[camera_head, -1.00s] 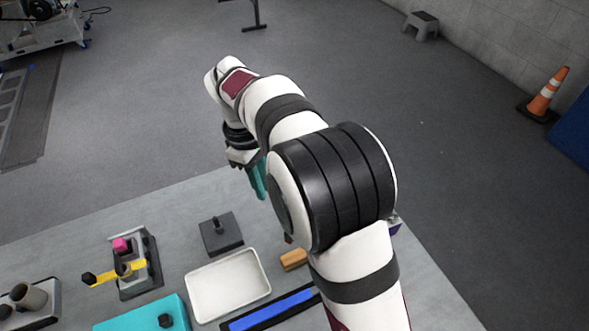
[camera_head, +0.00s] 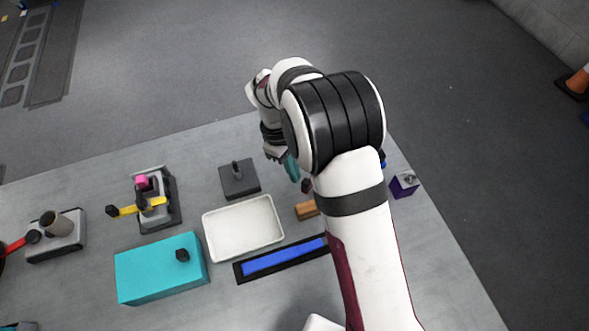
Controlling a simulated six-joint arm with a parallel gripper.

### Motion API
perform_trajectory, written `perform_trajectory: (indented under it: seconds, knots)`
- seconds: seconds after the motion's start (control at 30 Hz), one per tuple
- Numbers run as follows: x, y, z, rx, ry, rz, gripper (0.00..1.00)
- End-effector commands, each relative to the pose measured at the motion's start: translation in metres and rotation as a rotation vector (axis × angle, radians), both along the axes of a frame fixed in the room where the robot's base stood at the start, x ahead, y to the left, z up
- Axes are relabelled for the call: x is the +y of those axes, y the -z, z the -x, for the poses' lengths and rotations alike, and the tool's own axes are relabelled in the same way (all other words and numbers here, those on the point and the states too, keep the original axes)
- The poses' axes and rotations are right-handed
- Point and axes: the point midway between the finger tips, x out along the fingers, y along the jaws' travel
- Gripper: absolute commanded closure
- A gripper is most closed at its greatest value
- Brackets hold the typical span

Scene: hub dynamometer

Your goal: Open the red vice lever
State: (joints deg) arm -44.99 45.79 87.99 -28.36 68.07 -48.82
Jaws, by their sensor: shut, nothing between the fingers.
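The red lever (camera_head: 15,246) shows at the far left edge of the picture, on the left side of a grey fixture (camera_head: 58,243) with an upright grey cylinder on it. A black knob sits at the lever's right end. The lever's left part runs into a dark round shape cut off by the picture edge. My gripper (camera_head: 291,168) has teal fingers, hangs over the back of the table and is shut and empty. My arm partly hides it. It is far to the right of the red lever.
A fixture with a yellow lever (camera_head: 137,207) and pink block, a cyan box (camera_head: 160,268), a white tray (camera_head: 243,228), a dark square block with a peg (camera_head: 239,178), a blue strip (camera_head: 283,257), a wooden block (camera_head: 306,210) and a purple box (camera_head: 404,185) stand on the grey table (camera_head: 120,164).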

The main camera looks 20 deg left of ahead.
Motion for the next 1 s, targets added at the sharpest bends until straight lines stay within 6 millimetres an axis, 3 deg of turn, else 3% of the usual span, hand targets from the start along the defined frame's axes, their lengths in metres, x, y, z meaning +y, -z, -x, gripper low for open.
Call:
perform_trajectory:
  seconds: [1.0]
  knots:
    - [-0.012,0.0,0.005,0.001,-0.118,0.001,1.0]
